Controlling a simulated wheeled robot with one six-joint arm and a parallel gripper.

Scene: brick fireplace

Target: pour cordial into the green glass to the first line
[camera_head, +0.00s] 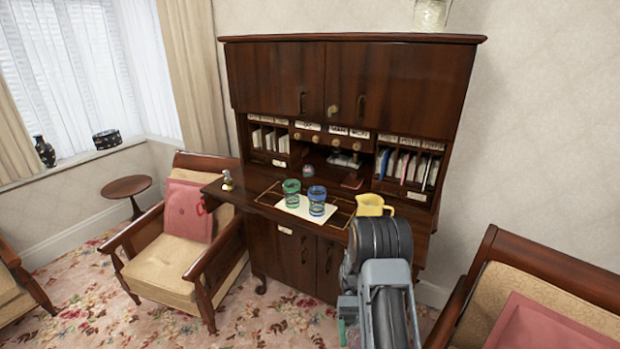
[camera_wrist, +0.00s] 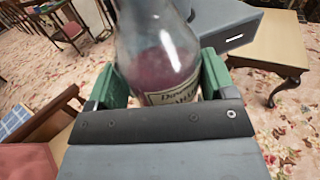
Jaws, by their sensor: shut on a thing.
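The green glass (camera_head: 292,193) stands upright on a white sheet (camera_head: 299,212) on the desk's fold-down top. A blue glass (camera_head: 317,200) stands close to its right. Both have bands around them; their contents are too small to tell. My gripper (camera_wrist: 163,78) has green fingers and is shut on a clear glass bottle (camera_wrist: 155,35) with pinkish liquid and a pale label. The bottle's neck runs out of the top of the wrist view. The bottle does not show clearly in the head view, where my arm is low, in front of the desk and right of the glasses.
A yellow jug (camera_head: 372,205) stands right of the glasses on the wooden desk (camera_head: 250,200). A small ornament (camera_head: 227,181) is at the left edge. Armchairs flank the desk, left (camera_head: 180,250) and right (camera_head: 540,290). The wrist view shows a small wooden table (camera_wrist: 275,45).

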